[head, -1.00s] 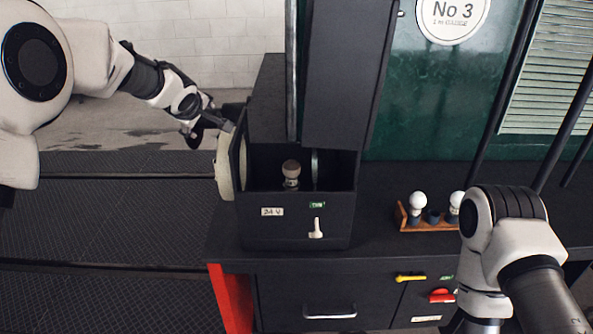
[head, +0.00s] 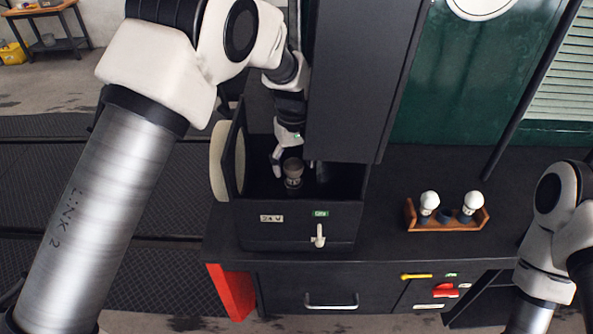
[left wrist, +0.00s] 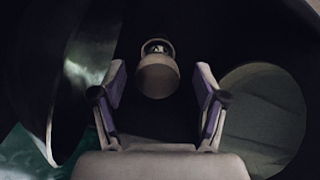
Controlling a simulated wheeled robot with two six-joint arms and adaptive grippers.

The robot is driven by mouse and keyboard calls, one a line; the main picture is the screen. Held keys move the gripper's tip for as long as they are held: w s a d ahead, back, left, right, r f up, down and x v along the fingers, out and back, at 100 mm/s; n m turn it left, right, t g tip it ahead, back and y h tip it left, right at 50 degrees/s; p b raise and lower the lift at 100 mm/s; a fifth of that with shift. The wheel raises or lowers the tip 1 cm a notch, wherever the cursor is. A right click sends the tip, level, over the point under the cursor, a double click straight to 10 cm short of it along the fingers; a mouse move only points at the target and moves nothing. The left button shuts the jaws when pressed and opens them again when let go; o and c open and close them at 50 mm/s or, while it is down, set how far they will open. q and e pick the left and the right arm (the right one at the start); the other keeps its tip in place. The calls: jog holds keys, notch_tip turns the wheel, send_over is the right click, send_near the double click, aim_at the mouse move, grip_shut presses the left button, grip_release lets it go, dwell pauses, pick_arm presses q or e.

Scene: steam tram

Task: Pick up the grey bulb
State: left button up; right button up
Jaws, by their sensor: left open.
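The grey bulb (head: 293,167) stands upright in its socket inside the black open-topped lamp box (head: 290,240). My left gripper (head: 289,158) reaches down into the box from above, with a finger just left of the bulb. In the left wrist view the bulb (left wrist: 157,76) lies ahead, centred between the two open fingertips (left wrist: 160,92). I cannot tell whether either finger touches it. My right arm shows at the right edge, but its gripper is out of view.
A round pale lens door (head: 220,160) stands open at the box's left side. A wooden rack (head: 447,225) with two white bulbs stands to the right. The bench between box and rack is clear.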

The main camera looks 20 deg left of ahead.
aim_at(294, 174)
pick_arm(q)
jog(key=shift+d+f+p, duration=0.15)
jog(key=shift+f+p, duration=0.45)
jog(key=f, duration=0.2)
jog(key=w+f, duration=0.1)
jog(key=shift+w+a+f, duration=0.1)
jog(key=shift+a, duration=0.3)
jog(key=shift+w+a+f, duration=0.15)
jog(key=shift+a+f, duration=0.05)
jog(key=shift+s+d+r, duration=0.25)
jog(key=shift+s+r, duration=0.05)
jog(key=shift+s, duration=0.1)
jog(key=c, duration=1)
jog(key=shift+c, duration=0.8)
jog(key=shift+w+f, duration=0.1)
jog(key=shift+w, duration=0.05)
notch_tip(294, 174, up, 10)
jog(key=b, duration=0.3)
pick_arm(e)
jog(key=shift+w+a+f, duration=0.15)
jog(key=shift+w+f, duration=0.15)
jog(key=shift+f, duration=0.35)
pick_arm(q)
jog(key=shift+a, duration=0.1)
